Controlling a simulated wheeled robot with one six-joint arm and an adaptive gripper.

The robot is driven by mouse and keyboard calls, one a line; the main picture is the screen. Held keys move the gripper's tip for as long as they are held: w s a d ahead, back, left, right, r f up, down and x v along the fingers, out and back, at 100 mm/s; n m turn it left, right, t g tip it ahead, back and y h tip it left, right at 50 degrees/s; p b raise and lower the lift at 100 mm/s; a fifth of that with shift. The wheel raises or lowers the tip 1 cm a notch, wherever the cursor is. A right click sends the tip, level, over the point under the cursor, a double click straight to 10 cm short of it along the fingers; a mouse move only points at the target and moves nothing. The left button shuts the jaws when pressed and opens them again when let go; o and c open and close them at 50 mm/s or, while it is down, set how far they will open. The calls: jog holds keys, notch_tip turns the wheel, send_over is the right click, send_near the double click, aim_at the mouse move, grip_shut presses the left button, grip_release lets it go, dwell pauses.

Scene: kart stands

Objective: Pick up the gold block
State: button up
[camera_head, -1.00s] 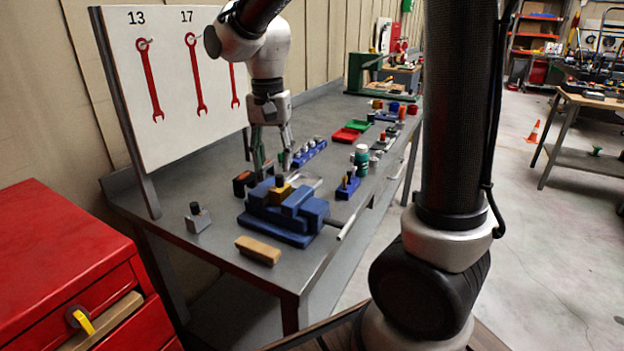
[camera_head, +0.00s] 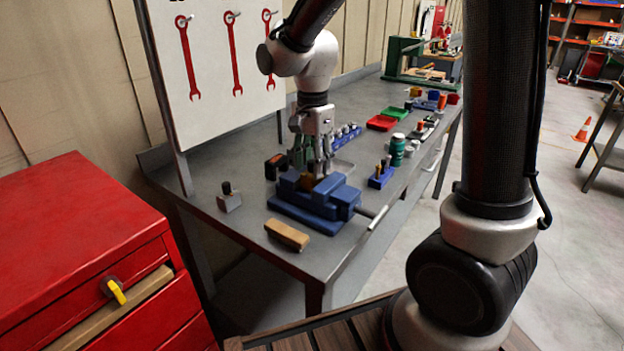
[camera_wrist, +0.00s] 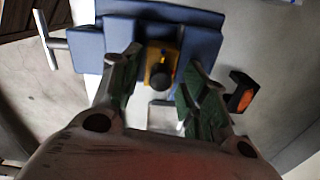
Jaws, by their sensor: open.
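The gold block (camera_wrist: 161,75) sits at the blue vise (camera_wrist: 88,46), with a dark round knob or hole on its upper face. In the head view only a small part of the gold block (camera_head: 307,180) shows at the blue vise (camera_head: 316,222), partly behind my gripper. My gripper (camera_head: 311,172) points down just above the vise. In the wrist view my gripper (camera_wrist: 155,85) is open, with its green-padded fingers on either side of the block and apart from it. I cannot tell how far above the block the fingertips are.
A tan wooden block (camera_head: 287,235) lies in front of the vise, and a grey block with a black knob (camera_head: 229,198) stands left. A black and orange item (camera_wrist: 241,91) is close to one finger. A blue holder (camera_head: 380,178) and green bottle (camera_head: 397,150) stand right.

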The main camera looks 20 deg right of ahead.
grip_shut()
dwell(0.3)
